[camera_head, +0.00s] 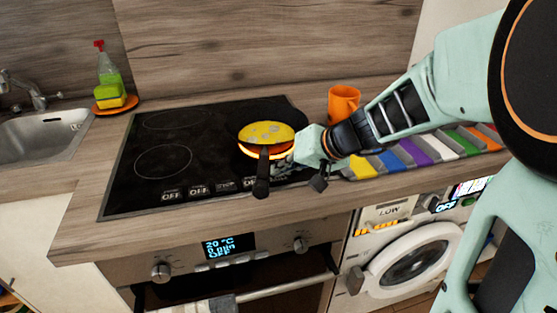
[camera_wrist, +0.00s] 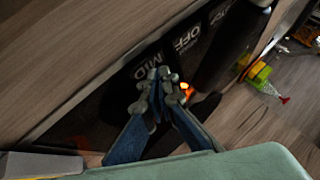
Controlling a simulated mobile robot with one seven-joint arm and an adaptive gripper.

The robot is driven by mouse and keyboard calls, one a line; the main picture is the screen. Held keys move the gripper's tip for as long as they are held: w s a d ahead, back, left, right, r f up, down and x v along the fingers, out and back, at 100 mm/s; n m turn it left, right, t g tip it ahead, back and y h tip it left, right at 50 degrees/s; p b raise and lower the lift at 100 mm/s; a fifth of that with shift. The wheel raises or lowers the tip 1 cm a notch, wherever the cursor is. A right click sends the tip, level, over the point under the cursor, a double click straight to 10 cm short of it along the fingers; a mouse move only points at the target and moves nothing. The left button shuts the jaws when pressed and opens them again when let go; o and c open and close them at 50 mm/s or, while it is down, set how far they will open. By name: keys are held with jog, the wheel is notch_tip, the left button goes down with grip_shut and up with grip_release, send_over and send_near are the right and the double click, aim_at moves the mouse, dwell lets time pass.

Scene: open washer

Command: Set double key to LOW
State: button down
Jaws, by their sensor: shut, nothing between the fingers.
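The black hob (camera_head: 160,135) has a row of key labels along its front edge. In the head view several read OFF (camera_head: 171,195); those near the pan handle are partly hidden. In the wrist view one label reads MID (camera_wrist: 158,72), and the one beside it reads OFF (camera_wrist: 187,39). I cannot tell which is the double key. My gripper (camera_wrist: 160,80) is shut and empty, its tips close to the MID label; contact is unclear. In the head view my gripper (camera_head: 287,163) is over the hob's right front, beside the pan.
A frying pan (camera_head: 261,180) with yellow food (camera_head: 267,132) sits over a glowing orange ring, its handle toward the front edge. An orange mug (camera_head: 342,102) stands behind my wrist. Coloured strips (camera_head: 412,152) lie to the right. An oven and washer (camera_head: 413,258) are below.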

aim_at(281, 178)
dwell(0.6)
jog(key=shift+r+p, duration=0.3)
jog(key=shift+r, duration=0.4)
jog(key=shift+r, duration=0.1)
jog(key=shift+r+p, duration=1.5)
jog(key=shift+r, duration=0.95)
